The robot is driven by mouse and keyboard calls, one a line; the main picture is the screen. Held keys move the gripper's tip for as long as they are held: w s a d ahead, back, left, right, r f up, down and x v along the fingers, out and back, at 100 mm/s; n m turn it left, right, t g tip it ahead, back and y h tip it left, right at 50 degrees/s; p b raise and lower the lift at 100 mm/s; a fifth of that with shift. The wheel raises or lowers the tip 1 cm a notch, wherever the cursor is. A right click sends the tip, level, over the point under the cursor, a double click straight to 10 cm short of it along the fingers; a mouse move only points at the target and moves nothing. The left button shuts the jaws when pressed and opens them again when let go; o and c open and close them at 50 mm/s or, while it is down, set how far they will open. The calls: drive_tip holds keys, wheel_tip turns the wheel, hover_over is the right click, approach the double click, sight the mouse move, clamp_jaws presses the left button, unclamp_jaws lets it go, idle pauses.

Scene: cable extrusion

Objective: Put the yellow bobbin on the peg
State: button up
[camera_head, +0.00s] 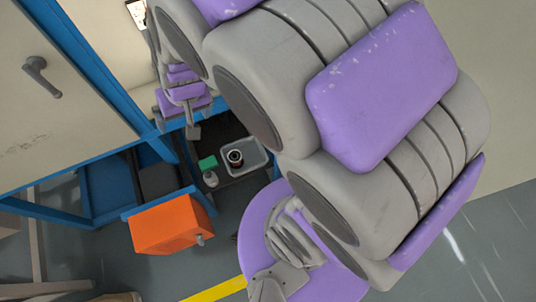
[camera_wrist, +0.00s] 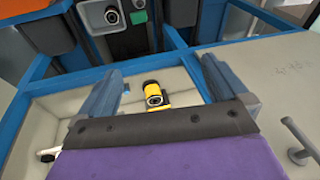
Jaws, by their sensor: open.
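The yellow bobbin (camera_wrist: 155,95) shows in the wrist view with a dark round ring on its face. It is inside a pale recess framed in blue, beyond my gripper and apart from its fingers. I cannot make out the peg in either view. In the head view my arm covers much of the scene and the bobbin does not show.
A grey tray (camera_head: 256,151) holds a dark round item (camera_head: 236,157), beside a green-topped bottle (camera_head: 209,170). An orange box (camera_head: 170,222) stands nearby. A blue frame (camera_wrist: 177,38) edges the recess. A pale panel with a handle (camera_wrist: 300,145) lies right of my gripper in the wrist view.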

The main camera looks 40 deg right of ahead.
drive_tip(key=s+d+r+g, duration=0.1)
drive_tip(key=s+d, duration=0.2)
drive_tip(key=s, duration=0.4)
drive_tip(key=s+d+r+g+h, duration=0.1)
drive_tip(key=s+d+g, duration=0.1)
drive_tip(key=s, duration=0.5)
drive_tip(key=s+d+r+n+g+h, duration=0.1)
drive_tip(key=s+d, duration=0.3)
drive_tip(key=s, duration=0.2)
drive_tip(key=shift+s, duration=0.4)
drive_tip(key=shift+a, duration=0.1)
drive_tip(key=shift+c, duration=0.2)
